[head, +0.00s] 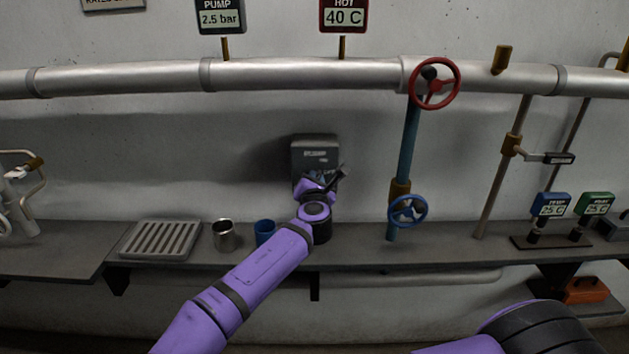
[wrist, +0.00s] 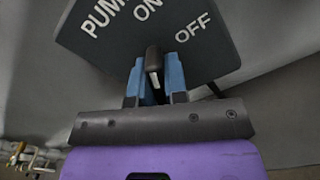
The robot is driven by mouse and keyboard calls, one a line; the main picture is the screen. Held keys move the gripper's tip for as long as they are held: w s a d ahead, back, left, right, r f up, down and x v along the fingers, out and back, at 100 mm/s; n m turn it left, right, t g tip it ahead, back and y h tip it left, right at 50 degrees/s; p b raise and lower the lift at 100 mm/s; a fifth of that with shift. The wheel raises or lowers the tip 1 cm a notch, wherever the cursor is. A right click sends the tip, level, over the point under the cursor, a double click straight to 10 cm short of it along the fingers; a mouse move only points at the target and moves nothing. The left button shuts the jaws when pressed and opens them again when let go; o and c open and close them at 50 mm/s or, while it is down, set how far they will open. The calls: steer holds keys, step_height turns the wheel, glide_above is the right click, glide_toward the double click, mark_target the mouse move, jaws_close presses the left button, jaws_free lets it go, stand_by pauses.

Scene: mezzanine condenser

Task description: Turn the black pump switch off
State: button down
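The pump switch box (head: 315,152) is a dark grey box on the wall; its label is too small to read in the head view. In the wrist view its face (wrist: 215,58) is close and tilted, with PUMP, ON and OFF lettering. The black switch lever (wrist: 154,58) stands between the two blue fingertips of my gripper (wrist: 154,78), just below the word ON, with OFF to its right. The fingers are close on both sides of the lever; whether both press on it is not clear. In the head view my gripper (head: 323,178) covers the box's lower part.
Below the box a shelf (head: 360,254) holds a metal cup (head: 225,235), a blue cup (head: 264,231) and a slatted rack (head: 161,239). To the right stand a pipe with a blue valve wheel (head: 407,211) and a red valve wheel (head: 435,84). A large pipe (head: 300,75) runs above.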

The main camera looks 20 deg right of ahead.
steer(key=shift+m, duration=0.3)
steer(key=m, duration=1.1)
steer(key=shift+m, duration=0.3)
stand_by(0.4)
steer(key=c, duration=1.1)
jaws_free()
steer(key=shift+c, duration=0.2)
steer(key=v, duration=1)
steer(key=shift+s+a, duration=0.15)
steer(key=shift+s, duration=0.25)
steer(key=shift+r, duration=0.1)
